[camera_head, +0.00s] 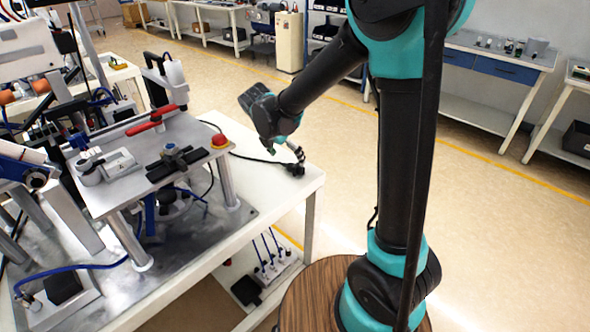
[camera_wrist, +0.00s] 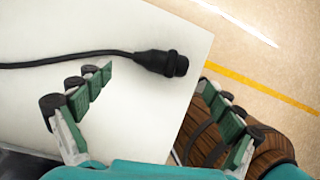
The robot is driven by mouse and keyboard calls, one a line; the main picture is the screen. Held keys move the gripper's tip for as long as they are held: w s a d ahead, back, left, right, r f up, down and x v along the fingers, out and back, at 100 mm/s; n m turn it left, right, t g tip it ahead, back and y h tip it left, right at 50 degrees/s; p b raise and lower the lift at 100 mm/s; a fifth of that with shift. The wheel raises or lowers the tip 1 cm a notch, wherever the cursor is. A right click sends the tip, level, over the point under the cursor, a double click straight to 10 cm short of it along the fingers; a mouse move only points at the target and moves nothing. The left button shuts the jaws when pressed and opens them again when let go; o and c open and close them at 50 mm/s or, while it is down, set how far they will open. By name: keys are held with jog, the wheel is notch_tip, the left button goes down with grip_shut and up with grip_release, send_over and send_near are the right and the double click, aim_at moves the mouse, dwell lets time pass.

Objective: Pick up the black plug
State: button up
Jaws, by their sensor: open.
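The black plug (camera_wrist: 162,62) lies on the white tabletop (camera_wrist: 150,115) close to its edge, with its cable running off to the left in the wrist view. In the head view the plug (camera_head: 296,170) is near the corner of the white table. My gripper (camera_wrist: 158,82) is open, its green-padded fingers wide apart. In the wrist view the plug shows beyond the fingertips and between them, nearer the left finger's side along its cable. In the head view my gripper (camera_head: 290,152) is just above the plug. Nothing is held. The exact height gap cannot be told.
A metal fixture (camera_head: 150,160) with a red lever and a red button (camera_head: 220,141) stands left of the plug on the same table. A power strip (camera_head: 275,265) is below.

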aim_at(292, 165)
jog(key=x, duration=0.5)
jog(key=shift+d, duration=0.1)
jog(key=shift+r, duration=0.1)
jog(key=shift+c, duration=0.2)
jog(key=c, duration=1.3)
jog(key=shift+c, duration=0.2)
